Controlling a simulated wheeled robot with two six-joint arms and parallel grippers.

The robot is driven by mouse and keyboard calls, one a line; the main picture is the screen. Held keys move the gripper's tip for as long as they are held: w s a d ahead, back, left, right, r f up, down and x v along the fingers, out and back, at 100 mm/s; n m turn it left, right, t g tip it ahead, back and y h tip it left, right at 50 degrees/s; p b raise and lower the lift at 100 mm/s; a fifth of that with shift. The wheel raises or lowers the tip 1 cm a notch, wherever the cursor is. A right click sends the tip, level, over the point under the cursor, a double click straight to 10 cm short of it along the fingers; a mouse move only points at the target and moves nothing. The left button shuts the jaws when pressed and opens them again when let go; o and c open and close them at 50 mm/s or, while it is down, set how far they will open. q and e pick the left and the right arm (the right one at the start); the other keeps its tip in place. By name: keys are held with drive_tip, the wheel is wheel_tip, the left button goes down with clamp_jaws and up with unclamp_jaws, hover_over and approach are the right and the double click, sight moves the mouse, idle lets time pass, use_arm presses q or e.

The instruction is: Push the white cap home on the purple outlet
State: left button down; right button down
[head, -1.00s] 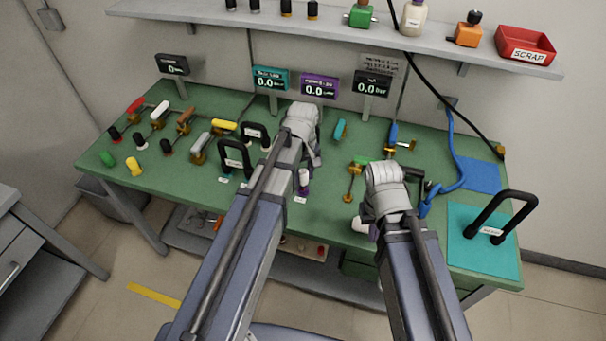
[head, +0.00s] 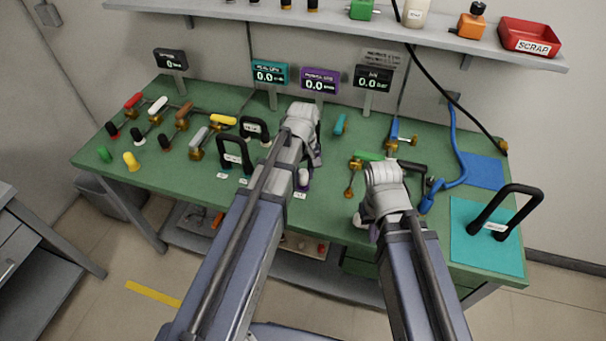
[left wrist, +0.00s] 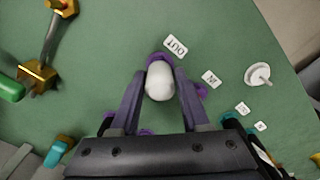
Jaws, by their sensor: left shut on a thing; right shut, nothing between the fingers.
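The white cap (head: 304,177) is between the fingers of my left gripper (left wrist: 159,84), which is shut on it. The cap also shows as a rounded white top in the left wrist view (left wrist: 159,80). The purple outlet (left wrist: 160,59) shows as a rim just beyond the cap, beside the OUT label (left wrist: 175,46). In the head view a little purple (head: 303,188) shows right under the cap. The cap appears to be over the outlet; whether it is fully seated is hidden. My right gripper (head: 363,220) is shut and empty, over the front of the bench.
Black handles (head: 236,153) stand left of my left gripper. Brass valves with coloured handles fill the bench's left side. A green-handled valve (head: 369,156) and a blue hose (head: 455,165) are to the right. A white round piece (left wrist: 258,74) lies near the labels. Green bench surface shows between them.

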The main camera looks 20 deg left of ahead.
sight(303, 172)
use_arm(q)
drive_tip(key=shift+f+b, duration=0.45)
drive_tip(key=shift+f, duration=0.1)
use_arm(e)
drive_tip(key=shift+f, duration=0.6)
use_arm(q)
drive_tip(key=shift+c, duration=1.5)
unclamp_jaws()
wheel_tip(303, 172, up, 8)
drive_tip(key=p, duration=0.8)
drive_tip(key=shift+f, duration=0.1)
use_arm(e)
wheel_tip(303, 172, up, 8)
use_arm(q)
drive_tip(key=shift+s, duration=0.1)
use_arm(e)
drive_tip(key=shift+f, duration=0.1)
use_arm(q)
drive_tip(key=s+d+m+y, duration=0.1)
drive_tip(key=s+d+m, duration=0.9)
drive_tip(key=s+m, duration=0.2)
drive_tip(key=shift+s+d, duration=0.2)
drive_tip(key=shift+s, duration=0.95)
